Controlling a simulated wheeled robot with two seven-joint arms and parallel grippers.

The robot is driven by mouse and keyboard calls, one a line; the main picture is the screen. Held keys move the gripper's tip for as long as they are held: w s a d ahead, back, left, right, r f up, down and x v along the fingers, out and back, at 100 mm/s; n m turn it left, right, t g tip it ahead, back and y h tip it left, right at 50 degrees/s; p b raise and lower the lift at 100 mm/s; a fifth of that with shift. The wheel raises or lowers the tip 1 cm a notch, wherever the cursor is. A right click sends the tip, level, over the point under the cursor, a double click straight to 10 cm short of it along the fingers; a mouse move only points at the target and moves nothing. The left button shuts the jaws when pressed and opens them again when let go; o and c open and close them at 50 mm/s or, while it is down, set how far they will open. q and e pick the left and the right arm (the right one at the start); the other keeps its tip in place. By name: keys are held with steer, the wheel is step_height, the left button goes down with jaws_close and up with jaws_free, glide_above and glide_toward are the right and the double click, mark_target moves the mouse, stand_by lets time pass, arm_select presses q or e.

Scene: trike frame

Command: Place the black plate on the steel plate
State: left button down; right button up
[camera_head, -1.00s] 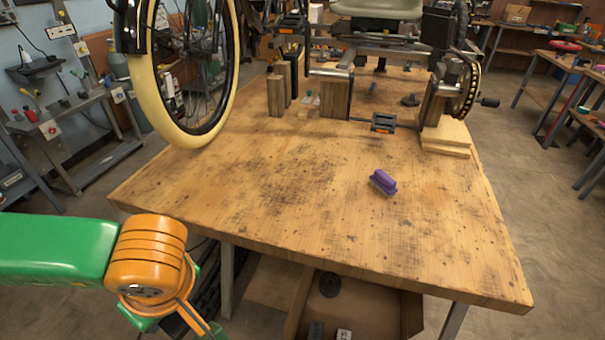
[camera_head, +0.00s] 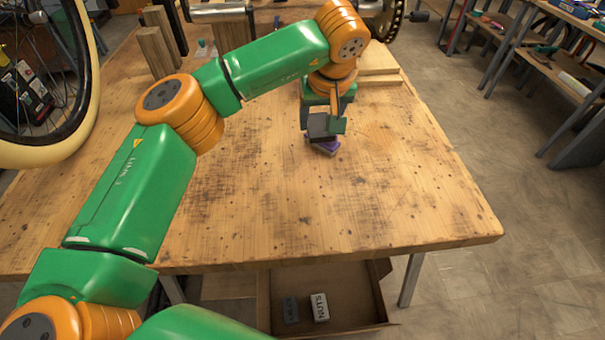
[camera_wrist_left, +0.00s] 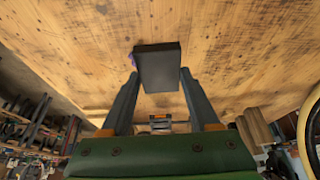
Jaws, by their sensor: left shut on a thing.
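My left gripper (camera_head: 327,122) is over the right part of the workbench, pointing down. It is shut on the black plate (camera_head: 319,127), a flat dark rectangle. In the left wrist view the black plate (camera_wrist_left: 158,64) sits between the two fingertips (camera_wrist_left: 158,76). A purple block (camera_head: 328,147) shows just below the plate in the head view; a sliver of it (camera_wrist_left: 132,60) shows at the plate's left edge in the left wrist view. Whether plate and block touch, I cannot tell. I cannot make out a steel plate. My right gripper is not in view.
The wooden workbench (camera_head: 250,225) is bare around the gripper. Wooden blocks (camera_head: 378,64) and a chainring (camera_head: 388,18) stand behind it. A wheel (camera_head: 50,75) is at the left. An open box (camera_head: 345,300) below the bench holds a block marked NUTS (camera_head: 320,307).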

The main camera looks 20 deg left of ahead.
arm_select(q)
steer(key=shift+m, duration=0.3)
steer(key=a+f, duration=0.1)
steer(key=w+a+f, duration=0.2)
steer(key=shift+a+f+b, duration=0.25)
steer(key=shift+a+b, duration=0.1)
steer(key=s+a+f, duration=0.4)
steer(key=s+a, duration=0.1)
steer(key=a, duration=0.3)
steer(key=p, duration=0.2)
glide_above(253, 175)
steer(key=s, duration=0.1)
step_height(253, 175, down, 6)
steer(key=shift+a+r, duration=0.1)
step_height(253, 175, down, 3)
steer(key=shift+r, duration=0.15)
steer(key=shift+f+b, duration=0.35)
steer(key=shift+c, duration=1.5)
jaws_free()
steer(key=shift+d, duration=0.2)
steer(key=shift+o, duration=0.9)
steer(key=shift+d, duration=0.1)
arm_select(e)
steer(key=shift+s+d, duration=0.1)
